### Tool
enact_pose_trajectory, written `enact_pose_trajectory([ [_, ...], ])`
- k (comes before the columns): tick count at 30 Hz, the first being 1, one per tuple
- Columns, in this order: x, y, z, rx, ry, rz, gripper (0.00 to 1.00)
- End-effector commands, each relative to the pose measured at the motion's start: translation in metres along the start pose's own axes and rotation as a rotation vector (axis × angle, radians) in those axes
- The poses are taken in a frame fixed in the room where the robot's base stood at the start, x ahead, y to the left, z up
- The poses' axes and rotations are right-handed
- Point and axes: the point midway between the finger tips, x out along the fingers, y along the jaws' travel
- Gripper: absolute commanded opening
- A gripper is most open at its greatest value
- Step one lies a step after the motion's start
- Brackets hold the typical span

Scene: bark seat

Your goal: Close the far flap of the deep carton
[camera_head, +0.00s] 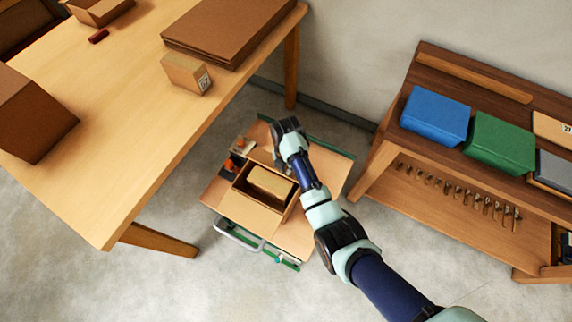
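The deep carton (239,188) stands open on a low wooden-topped cart in the middle of the camera_head view. A tan box (270,184) lies inside it. A light-brown near flap (250,213) spreads outward on the carton's lower-left side. A light-brown panel (263,151) shows beyond the carton's far edge, and seems to be the far flap standing outward. My gripper (284,154) is at that far side, close to the panel's right part. Its fingers are small and dark, so I cannot tell whether they are open or touch the flap. My arm hides the carton's right side.
The cart (297,238) has a metal handle (238,238) at its near side. An orange-topped item (240,143) sits left of the far flap. A wooden table (120,110) with cartons stands left.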

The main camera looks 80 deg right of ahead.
Motion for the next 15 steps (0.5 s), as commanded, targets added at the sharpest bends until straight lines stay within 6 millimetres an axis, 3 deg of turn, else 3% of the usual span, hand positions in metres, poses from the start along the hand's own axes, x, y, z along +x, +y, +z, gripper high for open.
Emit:
enact_pose_trajectory([
  [15, 0.0073, 0.0001, -0.0001, 0.000, 0.000, 0.000, 0.12],
])
